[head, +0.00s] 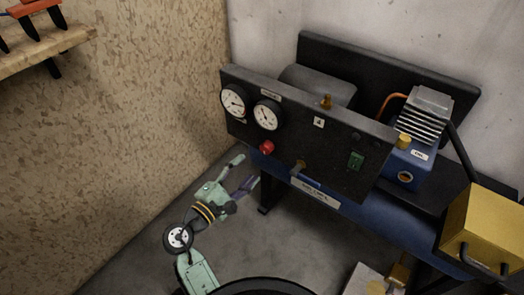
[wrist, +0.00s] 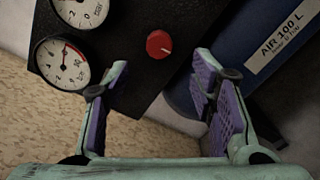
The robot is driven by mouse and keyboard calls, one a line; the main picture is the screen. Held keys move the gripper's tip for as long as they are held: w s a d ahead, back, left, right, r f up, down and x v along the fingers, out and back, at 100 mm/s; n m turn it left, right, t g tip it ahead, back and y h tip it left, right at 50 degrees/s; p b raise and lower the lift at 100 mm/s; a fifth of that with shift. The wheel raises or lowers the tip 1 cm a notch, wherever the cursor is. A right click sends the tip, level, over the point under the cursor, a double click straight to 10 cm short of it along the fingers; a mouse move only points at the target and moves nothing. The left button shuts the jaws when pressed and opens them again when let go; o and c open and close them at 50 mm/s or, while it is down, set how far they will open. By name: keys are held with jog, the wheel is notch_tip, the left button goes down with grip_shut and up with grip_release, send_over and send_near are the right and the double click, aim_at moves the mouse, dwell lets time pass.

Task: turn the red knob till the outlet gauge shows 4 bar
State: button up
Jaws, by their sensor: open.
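The red knob (head: 266,148) sits on the dark panel (head: 290,135) below the right-hand gauge (head: 267,115). In the wrist view the knob (wrist: 159,44) carries a white mark toward the right. A second gauge (head: 234,101) is to its left. In the wrist view the left-hand gauge (wrist: 61,64) shows its face and needle; the right-hand gauge (wrist: 80,10) is cut off by the top edge. I cannot tell which is the outlet gauge. My gripper (head: 247,170) is open and empty, below and left of the knob, apart from it. The knob appears between the fingertips (wrist: 162,62) in the wrist view.
A chipboard wall (head: 130,110) stands left. A yellow box (head: 485,230) is at right. Floor under my gripper is clear.

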aim_at(264, 150)
jog(key=p+x, duration=0.1)
jog(key=x, duration=0.8)
jog(key=shift+c, duration=0.2)
jog(key=c, duration=1.1)
jog(key=shift+m+b, duration=0.35)
jog(key=shift+m, duration=0.35)
